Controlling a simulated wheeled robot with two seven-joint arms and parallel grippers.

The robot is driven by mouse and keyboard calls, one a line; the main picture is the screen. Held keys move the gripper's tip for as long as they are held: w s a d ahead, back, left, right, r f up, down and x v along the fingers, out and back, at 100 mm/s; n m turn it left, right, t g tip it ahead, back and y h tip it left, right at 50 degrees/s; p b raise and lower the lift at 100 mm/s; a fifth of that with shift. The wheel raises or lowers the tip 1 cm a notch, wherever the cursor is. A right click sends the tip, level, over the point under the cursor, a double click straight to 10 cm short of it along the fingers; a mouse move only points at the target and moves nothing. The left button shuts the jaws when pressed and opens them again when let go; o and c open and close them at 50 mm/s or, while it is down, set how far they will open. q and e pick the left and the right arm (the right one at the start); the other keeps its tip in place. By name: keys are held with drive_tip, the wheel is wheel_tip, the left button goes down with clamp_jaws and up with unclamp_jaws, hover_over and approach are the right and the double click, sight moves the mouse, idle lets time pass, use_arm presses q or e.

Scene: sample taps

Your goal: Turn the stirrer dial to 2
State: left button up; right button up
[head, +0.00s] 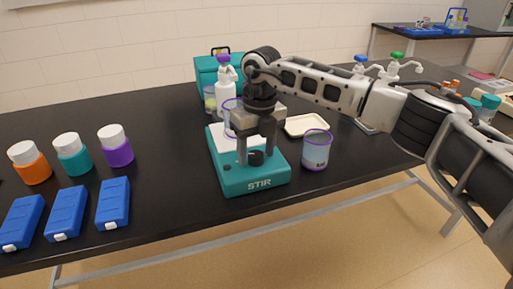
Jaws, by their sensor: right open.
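The teal stirrer (230,183), marked STIR, stands near the front edge of the black table. Its black dial (256,158) is on the front part of its top. My right gripper (256,161) points down over the stirrer with its jaws apart, one finger on each side of the dial. I cannot tell whether the fingers touch it. The dial's pointer and its numbers are too small to read. A clear beaker (230,118) stands on the stirrer's white plate (221,138), partly hidden by my gripper. My left gripper is not in view.
A purple-rimmed beaker (316,150) stands just right of the stirrer, near a pale tray (304,125). A purple-topped bottle (226,90) and a teal box (206,77) are behind. Orange (31,165), teal (72,157) and purple (117,149) jars and blue cases (67,213) are left.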

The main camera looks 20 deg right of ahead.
drive_tip(key=shift+c, duration=0.3)
drive_tip(key=c, duration=0.9)
drive_tip(key=shift+m, duration=0.3)
drive_tip(key=m, duration=0.3)
drive_tip(key=shift+m, duration=0.4)
drive_tip(key=m, duration=0.4)
drive_tip(key=shift+r+m+t, duration=0.1)
drive_tip(key=shift+m+t, duration=0.2)
drive_tip(key=m, duration=0.4)
drive_tip(key=shift+s+a, duration=0.1)
drive_tip(key=m, duration=0.4)
drive_tip(key=shift+m+p, duration=0.3)
